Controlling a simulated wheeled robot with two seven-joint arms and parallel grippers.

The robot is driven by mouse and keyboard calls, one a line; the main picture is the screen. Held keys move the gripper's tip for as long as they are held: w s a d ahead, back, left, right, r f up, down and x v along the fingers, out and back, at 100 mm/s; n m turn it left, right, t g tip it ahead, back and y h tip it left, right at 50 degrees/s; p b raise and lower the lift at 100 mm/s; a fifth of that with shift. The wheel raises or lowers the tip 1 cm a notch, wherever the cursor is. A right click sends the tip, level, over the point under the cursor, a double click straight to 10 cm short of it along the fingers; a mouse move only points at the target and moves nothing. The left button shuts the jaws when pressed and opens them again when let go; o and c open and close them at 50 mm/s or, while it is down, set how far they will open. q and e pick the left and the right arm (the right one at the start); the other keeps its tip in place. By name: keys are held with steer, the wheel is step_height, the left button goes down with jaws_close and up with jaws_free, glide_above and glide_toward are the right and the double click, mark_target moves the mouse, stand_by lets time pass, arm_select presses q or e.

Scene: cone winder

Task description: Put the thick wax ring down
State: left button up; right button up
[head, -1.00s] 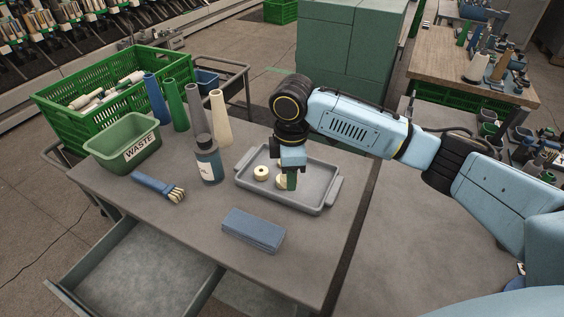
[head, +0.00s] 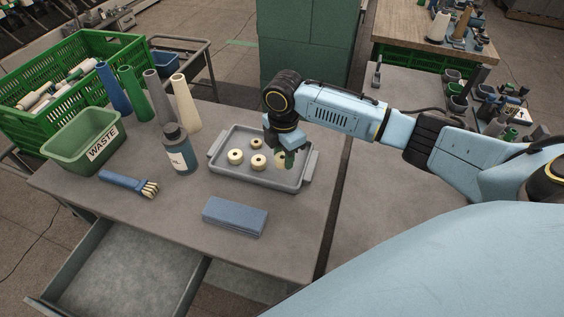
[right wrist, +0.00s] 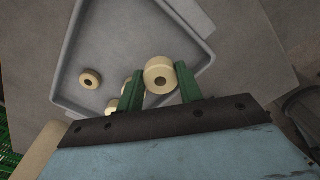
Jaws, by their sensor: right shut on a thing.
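The thick wax ring (head: 280,161) is cream-coloured and sits between the green fingers of my right gripper (head: 287,161). In the right wrist view the ring (right wrist: 160,74) shows its face and dark hole between the fingertips (right wrist: 160,88), which are shut on it. It is over the right part of the grey tray (head: 225,176); I cannot tell whether it touches the tray floor. Three other rings lie in the tray: a pale one at left (head: 236,157), one in the middle (head: 258,162) and a browner one behind (head: 256,143). My left gripper is not in view.
Left of the tray stand a dark bottle (head: 178,152) and several cones (head: 186,104). A blue block (head: 235,216) and a brush (head: 128,184) lie in front. The green waste bin (head: 82,140) is at left. Below it, a drawer (head: 125,275) is open.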

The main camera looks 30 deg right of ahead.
mark_target(283, 157)
steer(key=shift+f, duration=1.75)
steer(key=shift+f, duration=0.1)
steer(key=o, duration=1)
step_height(283, 157, up, 12)
steer(key=shift+r+p, duration=0.15)
steer(key=shift+p, duration=0.3)
